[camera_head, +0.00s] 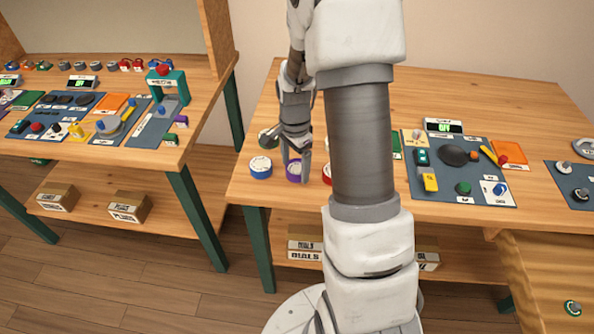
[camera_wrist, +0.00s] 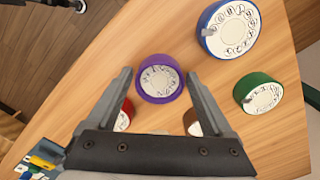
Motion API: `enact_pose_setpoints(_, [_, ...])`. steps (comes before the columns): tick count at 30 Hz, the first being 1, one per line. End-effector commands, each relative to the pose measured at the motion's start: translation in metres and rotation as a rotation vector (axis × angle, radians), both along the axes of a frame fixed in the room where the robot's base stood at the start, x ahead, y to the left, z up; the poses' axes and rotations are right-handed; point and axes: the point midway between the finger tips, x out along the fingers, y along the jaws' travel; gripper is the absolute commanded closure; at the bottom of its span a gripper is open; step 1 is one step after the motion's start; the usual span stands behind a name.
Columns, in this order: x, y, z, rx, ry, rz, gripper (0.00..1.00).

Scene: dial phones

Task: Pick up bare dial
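A purple dial (camera_wrist: 160,79) with a white numbered face sits on the wooden table; no grey finger stop shows on it. It also shows in the head view (camera_head: 293,172). My gripper (camera_wrist: 158,74) is open, its fingertips on either side of the purple dial in the wrist view; I cannot tell whether they touch it. In the head view my gripper (camera_head: 296,166) is low over that dial. A blue dial (camera_wrist: 229,29) and a green dial (camera_wrist: 260,93) each carry a grey tab. A red dial (camera_wrist: 125,112) is partly hidden behind a finger.
The blue dial (camera_head: 260,168) is close on the left in the head view. A dark blue board (camera_head: 440,184) with controls lies to the right on the same table. Another table (camera_head: 190,106) stands to the left, across a gap. My arm hides the table's middle.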

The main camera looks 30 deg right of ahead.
Motion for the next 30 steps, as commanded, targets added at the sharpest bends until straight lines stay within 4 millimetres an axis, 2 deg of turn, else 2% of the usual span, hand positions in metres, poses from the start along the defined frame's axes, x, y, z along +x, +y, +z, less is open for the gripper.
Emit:
enact_pose_setpoints(1, [0.0, 0.0, 0.0, 0.0, 0.0, 0.0, 0.25])
enact_pose_setpoints(9, [0.0, 0.0, 0.0, 0.0, 0.0, 0.0, 0.74])
enact_pose_setpoints(12, [0.0, 0.0, 0.0, 0.0, -0.001, 0.0, 0.88])
enact_pose_setpoints(23, [0.001, 0.0, 0.008, -0.001, -0.002, 0.001, 0.88])
enact_pose_setpoints(26, [0.001, 0.0, 0.019, -0.001, -0.003, 0.001, 0.88])
enact_pose_setpoints(30, [0.001, 0.0, 0.046, -0.002, -0.005, 0.0, 0.88])
